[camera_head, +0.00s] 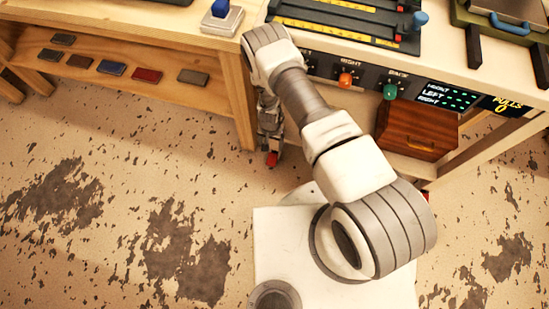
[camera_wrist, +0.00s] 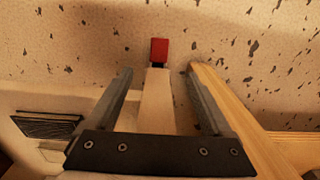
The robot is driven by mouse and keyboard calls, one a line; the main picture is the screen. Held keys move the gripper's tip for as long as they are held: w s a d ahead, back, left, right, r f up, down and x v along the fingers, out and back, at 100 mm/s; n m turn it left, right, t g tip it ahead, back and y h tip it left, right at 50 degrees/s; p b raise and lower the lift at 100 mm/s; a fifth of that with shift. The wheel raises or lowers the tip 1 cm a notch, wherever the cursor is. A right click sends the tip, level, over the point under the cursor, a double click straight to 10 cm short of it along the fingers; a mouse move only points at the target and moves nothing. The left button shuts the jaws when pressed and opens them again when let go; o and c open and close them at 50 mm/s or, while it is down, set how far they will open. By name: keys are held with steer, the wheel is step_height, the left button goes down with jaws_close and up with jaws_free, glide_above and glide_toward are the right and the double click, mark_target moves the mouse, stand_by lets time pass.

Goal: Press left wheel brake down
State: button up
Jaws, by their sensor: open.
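A small red block, which looks like the left wheel brake (camera_head: 272,159), sits low by the table's left front leg in the head view. In the wrist view the red brake (camera_wrist: 159,50) is at the end of a pale bar, just beyond and between my fingertips. My gripper (camera_head: 270,140) hangs down beside the leg, partly hidden by my arm in the head view. In the wrist view my gripper (camera_wrist: 159,72) has its two fingers apart with nothing held. I cannot tell how high the fingertips are above the brake.
The wooden table leg (camera_wrist: 235,110) runs close along the right finger. The bench top with its knob panel (camera_head: 345,72) is above. A brown drawer box (camera_head: 418,130) is under it. A low shelf (camera_head: 110,62) with several small flat blocks stands left. The speckled floor is open in front.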

mark_target(271, 162)
step_height(271, 162, down, 17)
steer(key=b, duration=0.7)
steer(key=shift+r, duration=0.1)
